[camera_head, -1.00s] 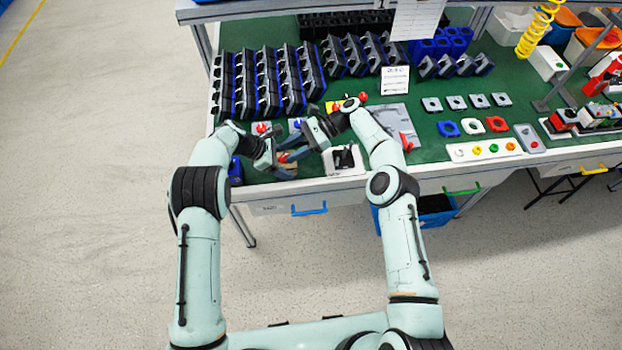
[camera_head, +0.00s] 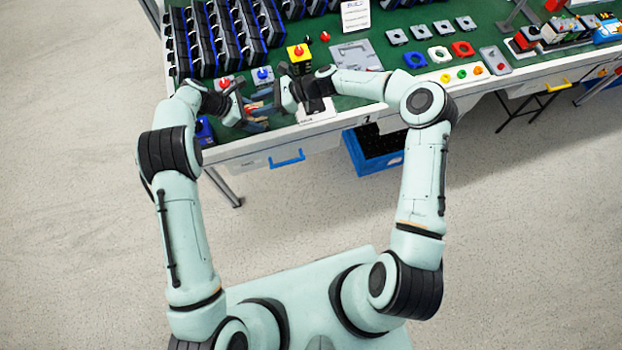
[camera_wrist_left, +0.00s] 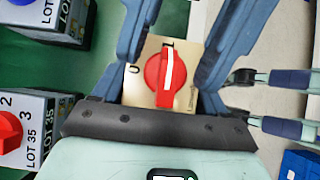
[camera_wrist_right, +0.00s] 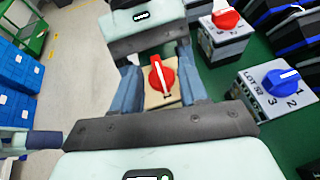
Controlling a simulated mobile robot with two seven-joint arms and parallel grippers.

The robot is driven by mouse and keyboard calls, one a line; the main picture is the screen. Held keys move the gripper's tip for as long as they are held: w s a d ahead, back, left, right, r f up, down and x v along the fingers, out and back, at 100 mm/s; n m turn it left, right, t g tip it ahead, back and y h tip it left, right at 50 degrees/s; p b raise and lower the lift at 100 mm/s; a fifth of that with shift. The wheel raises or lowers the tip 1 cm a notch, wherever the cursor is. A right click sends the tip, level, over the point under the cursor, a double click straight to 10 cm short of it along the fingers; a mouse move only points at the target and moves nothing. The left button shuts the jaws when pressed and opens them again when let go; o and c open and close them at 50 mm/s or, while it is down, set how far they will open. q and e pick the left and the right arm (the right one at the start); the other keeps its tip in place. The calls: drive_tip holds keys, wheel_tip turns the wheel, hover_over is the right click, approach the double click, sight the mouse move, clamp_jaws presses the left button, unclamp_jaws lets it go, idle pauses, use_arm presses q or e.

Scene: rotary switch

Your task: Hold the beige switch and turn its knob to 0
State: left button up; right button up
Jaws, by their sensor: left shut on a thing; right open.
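The beige switch with a red knob (camera_wrist_left: 165,75) sits between the fingers of my left gripper (camera_wrist_left: 180,45), which is shut on its body. A white line runs along the knob. The beige face (camera_wrist_right: 151,100) and red knob (camera_wrist_right: 160,74) also show between the spread fingers of my right gripper (camera_wrist_right: 160,85), which is open. In the head view my left gripper (camera_head: 254,110) and right gripper (camera_head: 281,97) face each other above the front of the table, and the switch is small and mostly hidden. Most of the face's markings are covered.
A grey switch with a red knob (camera_wrist_right: 228,38) and one with a blue knob (camera_wrist_right: 266,90) stand close by. A yellow box with a red button (camera_head: 299,52) stands behind the grippers. Black bins (camera_head: 215,35) fill the back left. A blue crate (camera_head: 370,150) is below the table's edge.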

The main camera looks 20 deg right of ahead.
drive_tip(key=shift+s+m+t+h, duration=0.2)
drive_tip(key=shift+m+t, duration=0.35)
drive_tip(key=shift+t, duration=0.05)
drive_tip(key=shift+s+m+t+h, duration=0.15)
drive_tip(key=shift+m+t+h, duration=0.05)
drive_tip(key=shift+m+t, duration=0.4)
drive_tip(key=v, duration=1.2)
drive_tip(key=s+a+f+n+g+h, duration=0.1)
drive_tip(key=s+f+n+g+h, duration=0.1)
drive_tip(key=s+f+n, duration=0.3)
drive_tip(key=s+a+f+n+g+h, duration=0.1)
drive_tip(key=s+f+n+h, duration=0.3)
drive_tip(key=s+f, duration=0.8)
wheel_tip(320, 180, down, 5)
drive_tip(key=shift+s+a+r+n+g, duration=0.2)
drive_tip(key=shift+s+n+g, duration=0.15)
drive_tip(key=shift+g, duration=0.35)
drive_tip(key=shift+w, duration=0.15)
